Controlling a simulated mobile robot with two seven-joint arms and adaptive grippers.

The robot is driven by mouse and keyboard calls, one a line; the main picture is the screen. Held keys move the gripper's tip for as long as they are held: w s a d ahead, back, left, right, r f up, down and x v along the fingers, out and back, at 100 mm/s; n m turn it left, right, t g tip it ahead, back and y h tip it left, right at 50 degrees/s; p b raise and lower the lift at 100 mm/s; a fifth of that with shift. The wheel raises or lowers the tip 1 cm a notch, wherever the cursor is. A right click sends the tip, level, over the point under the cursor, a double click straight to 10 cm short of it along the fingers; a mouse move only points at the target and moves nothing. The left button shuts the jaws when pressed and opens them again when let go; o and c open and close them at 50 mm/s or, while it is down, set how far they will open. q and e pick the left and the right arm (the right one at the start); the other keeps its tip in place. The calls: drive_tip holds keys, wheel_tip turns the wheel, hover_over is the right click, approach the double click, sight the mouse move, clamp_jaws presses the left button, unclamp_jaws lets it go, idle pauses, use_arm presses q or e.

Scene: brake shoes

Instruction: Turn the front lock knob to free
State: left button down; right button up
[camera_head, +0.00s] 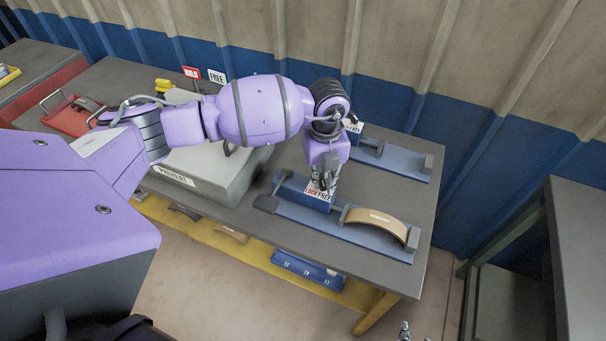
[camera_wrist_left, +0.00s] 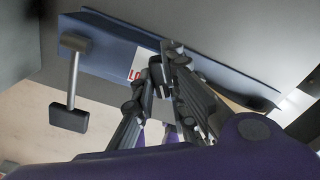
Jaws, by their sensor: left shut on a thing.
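The front fixture is a blue base (camera_head: 285,211) near the table's front edge, with a raised blue block (camera_head: 292,191) and a white LOCK/FREE label (camera_head: 319,192). My left gripper (camera_head: 325,184) points down over the label and is shut on the front lock knob, which its fingers hide. Which way the knob points cannot be told. In the left wrist view, the closed fingers (camera_wrist_left: 165,72) meet at the blue block, beside a partly covered label (camera_wrist_left: 137,66).
A tan curved brake shoe (camera_head: 377,222) lies on the right of the front fixture. A second blue fixture (camera_head: 390,158) stands behind. A grey preheat box (camera_head: 205,180) is on the left, with HOLD (camera_head: 191,72) and FREE (camera_head: 217,76) signs behind. A red tray (camera_head: 72,116) lies far left.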

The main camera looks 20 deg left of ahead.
sight(322, 179)
use_arm(q)
drive_tip(key=shift+w+r+n, duration=0.2)
drive_tip(key=shift+r+n, duration=0.05)
drive_tip(key=shift+n, duration=0.75)
drive_tip(key=c, duration=1.8)
unclamp_jaws()
drive_tip(key=shift+o, duration=0.2)
drive_tip(key=shift+s+f, duration=0.1)
wheel_tip(322, 179, up, 12)
